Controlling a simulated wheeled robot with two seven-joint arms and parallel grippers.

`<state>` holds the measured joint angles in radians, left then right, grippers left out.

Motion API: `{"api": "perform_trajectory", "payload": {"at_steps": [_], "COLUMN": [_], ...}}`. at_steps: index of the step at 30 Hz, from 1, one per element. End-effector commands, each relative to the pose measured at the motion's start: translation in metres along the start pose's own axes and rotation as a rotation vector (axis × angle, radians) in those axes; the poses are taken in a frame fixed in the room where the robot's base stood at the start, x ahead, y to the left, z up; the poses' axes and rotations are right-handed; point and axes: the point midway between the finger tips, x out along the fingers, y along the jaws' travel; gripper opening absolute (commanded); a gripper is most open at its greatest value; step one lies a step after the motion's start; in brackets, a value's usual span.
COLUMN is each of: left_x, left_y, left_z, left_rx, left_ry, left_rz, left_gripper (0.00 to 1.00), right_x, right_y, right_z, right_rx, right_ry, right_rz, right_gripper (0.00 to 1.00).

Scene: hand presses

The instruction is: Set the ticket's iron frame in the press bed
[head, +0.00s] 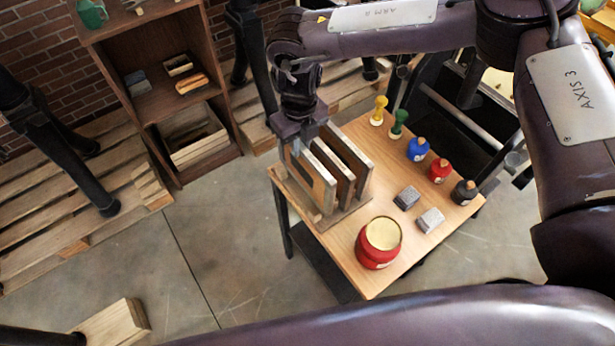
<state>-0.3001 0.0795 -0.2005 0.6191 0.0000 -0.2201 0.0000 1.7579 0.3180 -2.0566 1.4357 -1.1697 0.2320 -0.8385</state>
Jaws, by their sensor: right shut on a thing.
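A rack (345,213) on the wooden table holds about three upright flat frames side by side. The leftmost frame (318,177) has a grey rim around a brown middle. My right gripper (299,146) comes down from above and is shut on the top edge of this leftmost frame, which still stands at the rack. The gripper's own body hides part of that edge. I cannot tell from here which frame is the iron one. My left gripper is not in view. I cannot make out the press bed or a ticket.
The table (340,258) also carries a red tin (379,243), two grey blocks (407,197), blue, red and black bottles (418,148), and yellow and green handled stamps (379,110). A shelf (165,95) stands left. Dark machinery (470,125) lies behind the table's right side.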

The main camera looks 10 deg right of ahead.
Motion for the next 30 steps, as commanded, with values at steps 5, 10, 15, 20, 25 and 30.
{"api": "perform_trajectory", "payload": {"at_steps": [5, 10, 15, 20, 25, 30], "left_x": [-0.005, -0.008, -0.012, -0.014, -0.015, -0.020], "left_y": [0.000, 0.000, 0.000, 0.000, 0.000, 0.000], "left_z": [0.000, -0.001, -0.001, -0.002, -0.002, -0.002], "left_rx": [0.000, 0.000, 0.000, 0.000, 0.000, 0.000], "left_ry": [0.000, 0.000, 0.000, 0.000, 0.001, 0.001], "left_rz": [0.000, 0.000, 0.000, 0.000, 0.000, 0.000], "left_gripper": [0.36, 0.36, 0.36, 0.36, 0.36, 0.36], "right_x": [-0.008, -0.012, -0.017, -0.021, -0.022, -0.028], "right_y": [0.000, 0.000, 0.000, 0.000, 0.000, 0.000], "right_z": [0.001, 0.001, 0.001, 0.001, 0.001, 0.001], "right_rx": [0.000, 0.000, 0.000, 0.000, 0.000, 0.000], "right_ry": [-0.003, -0.003, -0.003, -0.002, -0.002, -0.002], "right_rz": [0.001, 0.001, 0.000, 0.000, 0.000, 0.000], "right_gripper": [0.00, 0.00, 0.00, 0.00, 0.00, 0.00]}}
